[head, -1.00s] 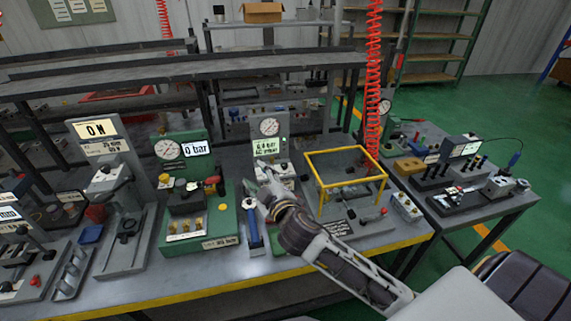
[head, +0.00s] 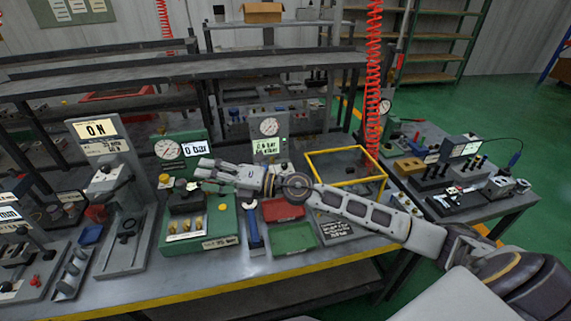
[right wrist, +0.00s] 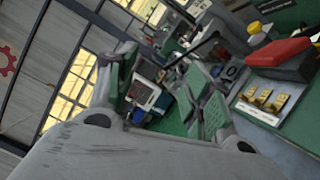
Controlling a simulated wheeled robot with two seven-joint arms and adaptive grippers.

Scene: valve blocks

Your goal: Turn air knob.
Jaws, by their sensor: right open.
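The green valve block (head: 228,218) stands on the bench with a round gauge (head: 168,150) and a display reading "0 bar" (head: 197,148). A small yellow knob (head: 164,178) sits at its left. My right gripper (head: 200,174) is open and empty, pointing left over the block's upper right part. It covers the spot where a red knob showed earlier; I cannot tell whether it touches anything. In the right wrist view, the open fingers (right wrist: 158,88) have nothing between them. A red part (right wrist: 280,52) and a yellow knob (right wrist: 254,27) show to their right. My left gripper is not in view.
A red tray (head: 283,210) and a green tray (head: 293,238) lie right of the block, beside a blue-handled tool (head: 254,238). A yellow frame (head: 345,182) stands farther right. A grey station with an "ON" display (head: 94,129) stands left.

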